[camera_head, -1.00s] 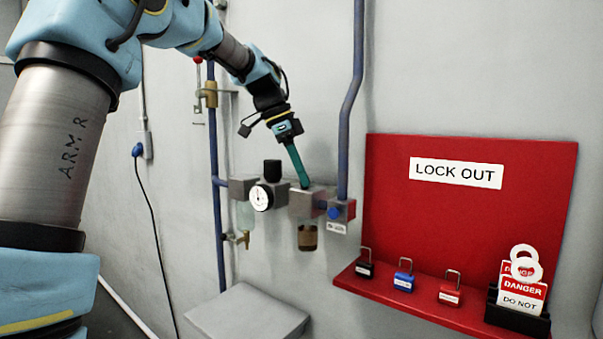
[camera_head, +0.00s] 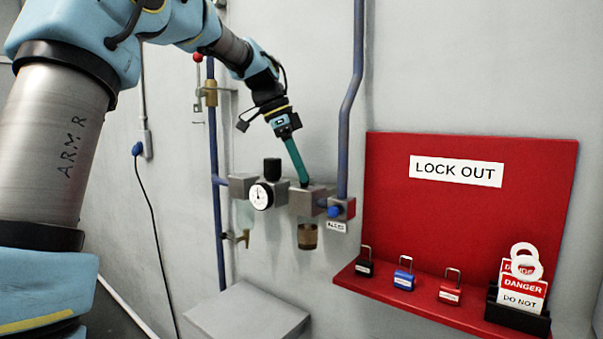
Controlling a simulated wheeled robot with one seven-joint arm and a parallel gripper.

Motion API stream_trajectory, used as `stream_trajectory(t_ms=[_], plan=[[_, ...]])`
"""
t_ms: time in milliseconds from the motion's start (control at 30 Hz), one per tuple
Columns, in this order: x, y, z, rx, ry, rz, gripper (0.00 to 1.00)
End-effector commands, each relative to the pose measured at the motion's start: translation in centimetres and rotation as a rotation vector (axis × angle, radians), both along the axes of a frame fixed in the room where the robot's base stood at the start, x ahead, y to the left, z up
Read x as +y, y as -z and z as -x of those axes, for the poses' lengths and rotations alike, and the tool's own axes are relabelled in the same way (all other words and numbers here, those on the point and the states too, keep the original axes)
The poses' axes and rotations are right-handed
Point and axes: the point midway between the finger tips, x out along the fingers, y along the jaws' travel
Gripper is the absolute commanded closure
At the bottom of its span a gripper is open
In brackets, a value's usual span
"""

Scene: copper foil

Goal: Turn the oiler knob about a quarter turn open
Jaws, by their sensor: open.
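The oiler (camera_head: 307,203) is a grey metal block on the wall unit with an amber-brown bowl (camera_head: 307,236) below it. My gripper (camera_head: 303,182) reaches down from above with teal fingers, its tips at the top of the oiler block. The jaws are open, though the gap between them is not visible from this side. The oiler knob is hidden at the fingertips, and I cannot tell whether they touch it.
Left of the oiler are a pressure gauge (camera_head: 261,196) with a black knob (camera_head: 272,169) and a filter block (camera_head: 243,187). A blue button block (camera_head: 341,209) and a blue pipe (camera_head: 350,110) stand close on the right. A red lock-out board (camera_head: 465,225) carries padlocks farther right.

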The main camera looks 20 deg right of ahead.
Motion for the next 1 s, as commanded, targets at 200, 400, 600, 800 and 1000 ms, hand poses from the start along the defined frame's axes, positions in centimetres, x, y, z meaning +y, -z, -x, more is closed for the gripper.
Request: stream_trajectory(t_ms=[200, 400, 600, 800, 1000], plan=[[1.4, -3.6, -0.7, -0.006, -0.002, 0.004, 0.44], [2.8, -7.1, -1.3, -0.004, -0.003, 0.003, 0.44], [3.4, -8.8, -1.5, -0.002, -0.001, 0.001, 0.44], [3.5, -9.1, -1.5, -0.001, 0.000, 0.000, 0.44], [3.5, -9.1, -1.5, -0.001, 0.000, 0.000, 0.44]])
